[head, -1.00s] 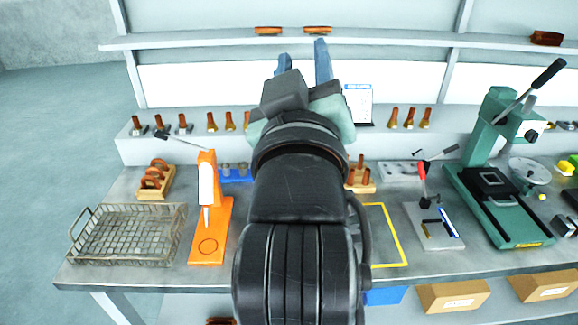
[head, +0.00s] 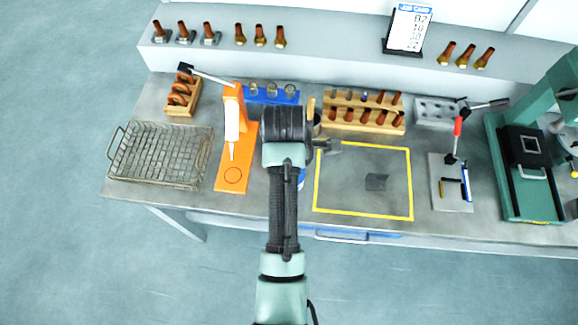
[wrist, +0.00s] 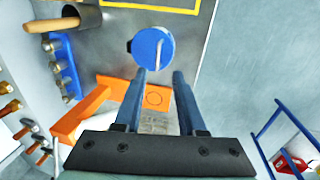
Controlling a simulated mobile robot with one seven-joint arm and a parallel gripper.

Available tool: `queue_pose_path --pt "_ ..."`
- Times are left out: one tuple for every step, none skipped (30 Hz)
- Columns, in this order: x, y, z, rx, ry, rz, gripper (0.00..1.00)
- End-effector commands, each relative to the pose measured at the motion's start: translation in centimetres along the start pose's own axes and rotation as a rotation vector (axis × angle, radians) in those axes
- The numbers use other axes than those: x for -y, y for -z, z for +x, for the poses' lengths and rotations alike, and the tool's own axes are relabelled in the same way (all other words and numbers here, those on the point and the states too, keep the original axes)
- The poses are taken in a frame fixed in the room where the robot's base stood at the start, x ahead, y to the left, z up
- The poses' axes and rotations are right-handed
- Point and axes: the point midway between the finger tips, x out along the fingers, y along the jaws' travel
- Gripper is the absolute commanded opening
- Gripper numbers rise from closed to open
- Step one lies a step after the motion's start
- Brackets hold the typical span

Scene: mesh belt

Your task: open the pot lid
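The pot shows in the wrist view as a round blue lid (wrist: 150,50) with a pale bar across its top and a small dark piece at its left edge. It stands on the grey bench. In the head view only a sliver of blue (head: 301,178) shows beside my arm; the rest is hidden. My gripper (wrist: 160,76) is open, with two blue-grey fingers apart and nothing between them. In the wrist view the fingertips lie just below the lid's edge, and I cannot tell how high above it they are. In the head view my arm hides the fingers.
An orange press (head: 237,145) and a wire basket (head: 160,156) stand left of my arm. A dark cup with a wooden handle (wrist: 80,18) is near the pot. Wooden racks (head: 363,122) stand behind; a yellow-outlined area (head: 345,200) lies right.

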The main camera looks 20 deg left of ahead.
Motion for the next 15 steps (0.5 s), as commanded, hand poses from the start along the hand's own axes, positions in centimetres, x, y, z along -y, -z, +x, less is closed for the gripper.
queue_pose_path --pt "0.0 0.0 0.8 0.001 0.004 0.0 0.4" --pt "0.0 0.0 1.4 0.001 0.004 0.0 0.4" --pt "0.0 0.0 2.2 0.001 0.003 0.001 0.4" --pt "0.0 0.0 2.7 0.001 0.003 0.0 0.4" --pt "-0.1 0.0 3.2 0.001 0.002 0.0 0.4" --pt "-0.1 0.0 3.8 0.001 0.001 0.0 0.4" --pt "0.0 0.0 4.3 0.001 0.001 0.001 0.4" --pt "-0.1 0.0 4.7 0.001 0.0 0.001 0.4" --pt "-0.1 0.0 5.2 0.001 -0.001 0.001 0.4" --pt "-0.1 0.0 5.5 0.001 -0.001 0.0 0.4" --pt "-0.1 0.0 5.8 0.001 -0.002 0.0 0.4" --pt "-0.2 0.0 6.2 0.001 -0.002 0.0 0.4" --pt "-0.1 0.0 6.4 0.001 -0.002 0.001 0.4" --pt "-0.2 0.0 6.6 0.001 -0.003 0.001 0.4" --pt "-0.1 0.0 6.9 0.001 -0.003 0.001 0.4"
